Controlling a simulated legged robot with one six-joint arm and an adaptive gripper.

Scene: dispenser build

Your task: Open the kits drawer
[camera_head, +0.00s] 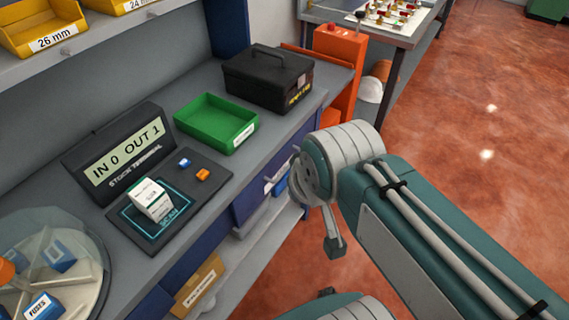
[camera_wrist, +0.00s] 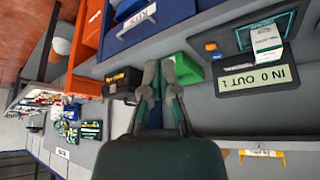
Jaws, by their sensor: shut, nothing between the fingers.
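The blue drawer front (camera_head: 249,205) is set under the grey counter, beside my arm, and looks flush with the bench. Its pale label or handle is partly hidden by my arm in the head view. The wrist view is turned over; there the blue drawer front (camera_wrist: 180,14) lies at the top with an upside-down white label that seems to read KITS. My gripper (camera_wrist: 160,68) is shut and empty, its fingers pointing towards the bench, apart from the drawer in the picture.
On the counter stand a green tray (camera_head: 216,122), a black toolbox (camera_head: 268,78) and a stock terminal (camera_head: 122,160) with a white box (camera_head: 151,200) on its scan pad. An orange cabinet (camera_head: 341,48) stands beyond the bench. Open red floor lies to the right.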

